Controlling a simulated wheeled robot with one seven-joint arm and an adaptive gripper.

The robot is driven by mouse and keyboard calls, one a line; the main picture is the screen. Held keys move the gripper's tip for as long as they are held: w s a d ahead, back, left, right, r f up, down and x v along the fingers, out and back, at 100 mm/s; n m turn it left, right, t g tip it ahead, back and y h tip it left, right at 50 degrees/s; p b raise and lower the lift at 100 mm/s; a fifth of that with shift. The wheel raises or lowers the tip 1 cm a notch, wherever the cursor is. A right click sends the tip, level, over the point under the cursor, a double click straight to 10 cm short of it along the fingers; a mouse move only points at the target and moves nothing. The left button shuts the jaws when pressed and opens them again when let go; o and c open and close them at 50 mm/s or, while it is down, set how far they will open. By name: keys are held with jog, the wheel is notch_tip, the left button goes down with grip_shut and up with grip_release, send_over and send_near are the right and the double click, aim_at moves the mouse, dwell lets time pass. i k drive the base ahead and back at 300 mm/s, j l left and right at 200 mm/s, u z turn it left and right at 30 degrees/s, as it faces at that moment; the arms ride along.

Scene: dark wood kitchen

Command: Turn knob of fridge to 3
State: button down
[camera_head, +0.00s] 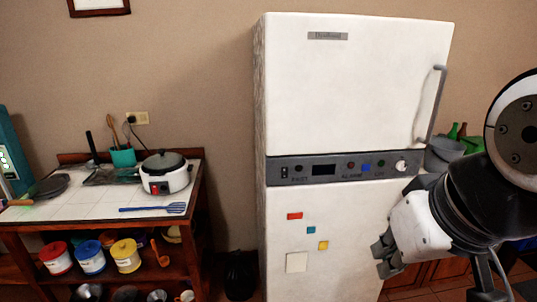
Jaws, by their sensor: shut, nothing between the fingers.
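The white fridge (345,85) stands in the middle of the head view, with a grey control panel (230,170) across its front. The small round white knob (401,166) is at the right end of that panel. Its number marks are too small to read. My gripper (381,259) is shut and empty in front of the lower fridge door. It is below and slightly left of the knob, apart from it in the picture. My arm covers the lower right part of the view.
The fridge handle (437,100) sticks out on the upper door's right side. Magnets and a paper note (297,262) are on the lower door. A tiled table (90,203) with a rice cooker (166,175) stands at left. A grey pot (440,152) is behind my arm.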

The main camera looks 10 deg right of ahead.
aim_at(401, 166)
jog(key=z, duration=0.75)
jog(key=l+u, duration=0.15)
jog(key=l, duration=0.3)
